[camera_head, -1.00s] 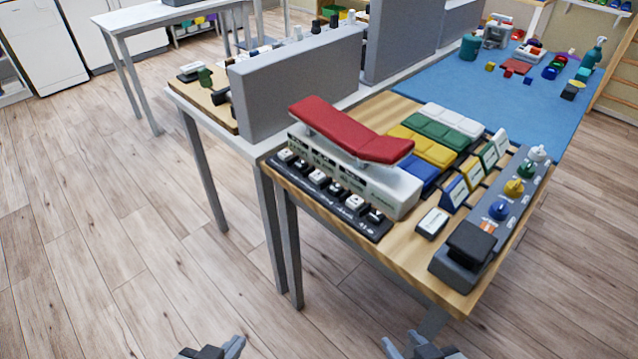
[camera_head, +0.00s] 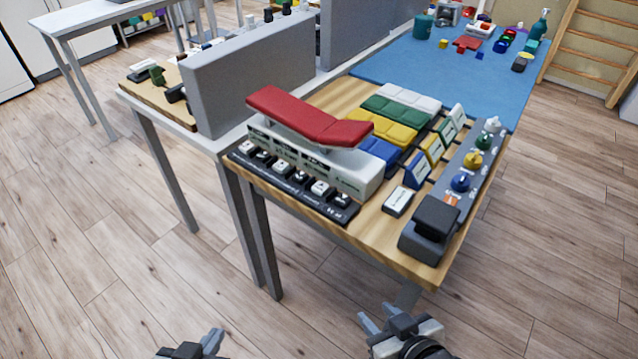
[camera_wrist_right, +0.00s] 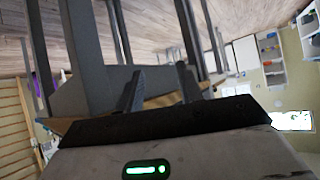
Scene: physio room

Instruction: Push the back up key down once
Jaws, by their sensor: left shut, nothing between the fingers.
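A dark strip of several black and white keys (camera_head: 292,187) runs along the front of a small treatment couch model with a red top (camera_head: 308,117) and a white base (camera_head: 352,174). The key labels are too small to read, so I cannot tell which key is back up. My left gripper (camera_head: 212,341) is shut and empty at the bottom edge, low in front of the table and apart from the keys. My right gripper (camera_head: 372,318) is open and empty below the table's front edge; its two spread fingers also show in the right wrist view (camera_wrist_right: 160,88).
The wooden tabletop (camera_head: 376,232) also holds a black pedal-like block (camera_head: 434,218), a small labelled box (camera_head: 398,201), coloured pads (camera_head: 392,122) and a knob panel (camera_head: 470,170). A grey divider (camera_head: 252,84) stands behind the couch. The floor in front is clear.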

